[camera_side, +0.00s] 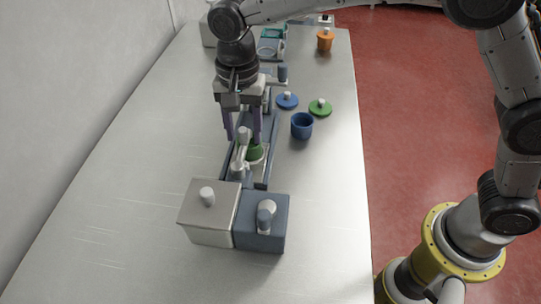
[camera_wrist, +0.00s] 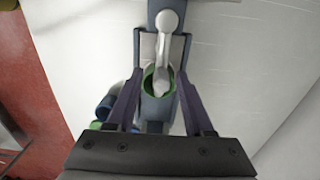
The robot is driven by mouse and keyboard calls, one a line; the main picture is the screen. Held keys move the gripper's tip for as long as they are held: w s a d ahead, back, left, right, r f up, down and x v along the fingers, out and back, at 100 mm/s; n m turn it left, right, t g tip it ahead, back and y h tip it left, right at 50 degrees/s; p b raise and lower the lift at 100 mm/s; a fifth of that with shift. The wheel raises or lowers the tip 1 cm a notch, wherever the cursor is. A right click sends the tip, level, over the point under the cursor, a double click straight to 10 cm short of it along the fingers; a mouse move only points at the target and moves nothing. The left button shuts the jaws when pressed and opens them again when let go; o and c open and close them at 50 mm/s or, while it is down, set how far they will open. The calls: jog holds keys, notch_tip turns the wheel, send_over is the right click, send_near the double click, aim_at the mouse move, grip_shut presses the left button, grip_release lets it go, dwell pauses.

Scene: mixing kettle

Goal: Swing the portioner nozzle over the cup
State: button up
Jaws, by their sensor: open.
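The portioner nozzle (camera_side: 239,157) is a light grey swinging spout beside the green cup (camera_side: 255,154) in the side view. In the wrist view the nozzle (camera_wrist: 166,40) runs down from a round pivot, and its tip overlaps the opening of the green cup (camera_wrist: 149,81). My gripper (camera_side: 242,141) is open, pointing down above the channel close to the nozzle. In the wrist view its two purple fingers (camera_wrist: 159,76) stand either side of the nozzle tip and cup. I cannot tell whether either finger touches the nozzle.
A grey box (camera_side: 208,226) and a blue box (camera_side: 263,240) with knobs stand at the near end of the channel. A blue cup (camera_side: 302,126), blue lid (camera_side: 287,102) and green lid (camera_side: 320,108) lie to the right. An orange container (camera_side: 324,42) stands farther back. The table's left side is clear.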

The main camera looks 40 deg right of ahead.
notch_tip(320, 180, up, 14)
dwell(1.3)
jog(key=s+d+f+n+t, duration=0.2)
jog(key=s+d+f+n, duration=0.1)
jog(key=s+d, duration=0.9)
jog(key=s+d+f+n+t, duration=0.3)
jog(key=s+d+n, duration=0.3)
jog(key=s+d, duration=0.6)
jog(key=shift+s+d+f+t, duration=0.2)
jog(key=shift+d+t, duration=0.1)
jog(key=shift+d, duration=0.5)
